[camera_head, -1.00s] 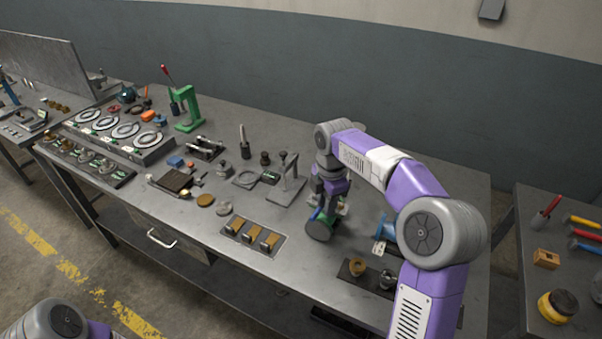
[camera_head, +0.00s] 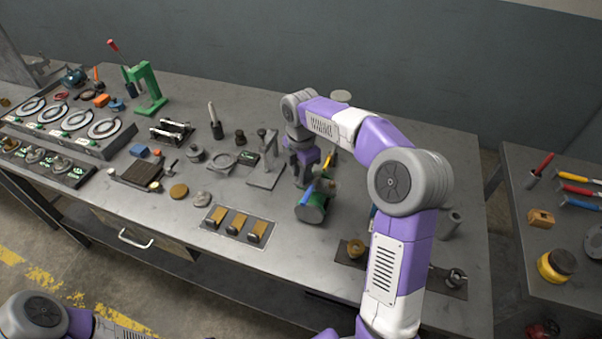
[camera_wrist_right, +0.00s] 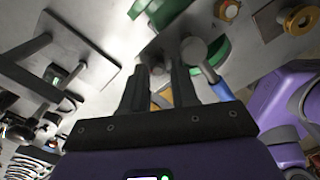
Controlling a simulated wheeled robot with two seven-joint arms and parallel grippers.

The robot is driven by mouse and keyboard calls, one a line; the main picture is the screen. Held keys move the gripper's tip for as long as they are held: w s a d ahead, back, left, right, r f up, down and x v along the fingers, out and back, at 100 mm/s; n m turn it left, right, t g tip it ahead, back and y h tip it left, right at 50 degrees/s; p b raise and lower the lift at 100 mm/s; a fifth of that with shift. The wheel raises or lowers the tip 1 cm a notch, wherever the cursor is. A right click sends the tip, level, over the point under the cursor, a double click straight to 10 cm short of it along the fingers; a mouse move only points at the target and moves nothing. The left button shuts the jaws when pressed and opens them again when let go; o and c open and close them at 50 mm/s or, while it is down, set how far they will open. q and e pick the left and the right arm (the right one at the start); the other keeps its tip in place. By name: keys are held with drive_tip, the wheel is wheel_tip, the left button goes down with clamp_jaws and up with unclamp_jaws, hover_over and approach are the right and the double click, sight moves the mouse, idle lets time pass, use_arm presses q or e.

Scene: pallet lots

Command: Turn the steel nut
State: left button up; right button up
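A grey metal piece that looks like the steel nut (camera_head: 456,276) sits on the right end of a dark plate (camera_head: 428,281) at the front right of the bench. My right forearm hides the plate's middle. A brass nut (camera_head: 355,248) is on the plate's left end. My right gripper (camera_head: 302,181) points down, well left of and behind the plate, beside a green cylindrical tool (camera_head: 312,208). In the right wrist view its two fingers (camera_wrist_right: 158,82) are apart. Grey and yellow parts show between or beyond them, with no clear grip. My left gripper is out of view.
A small stand (camera_head: 265,172) is close left of the right gripper. A plate with several brass blocks (camera_head: 237,225) lies in front. A green press (camera_head: 148,88) stands at the back left. Another bench (camera_head: 540,185) with tools is at the right, across a gap.

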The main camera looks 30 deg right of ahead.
drive_tip(key=shift+c, duration=0.2)
clamp_jaws()
drive_tip(key=shift+w+r+m+p, duration=0.1)
drive_tip(key=shift+m+p, duration=1.05)
drive_tip(key=shift+m, duration=0.05)
drive_tip(key=m+p, duration=0.2)
drive_tip(key=shift+m, duration=0.3)
drive_tip(key=m+p, duration=0.1)
drive_tip(key=m, duration=0.2)
drive_tip(key=shift+w+d+m+p, duration=0.1)
drive_tip(key=shift+m+p, duration=0.2)
drive_tip(key=shift+p, duration=0.05)
drive_tip(key=shift+w+m+p, duration=0.1)
drive_tip(key=shift+m+p, duration=0.55)
drive_tip(key=shift+m, duration=1.15)
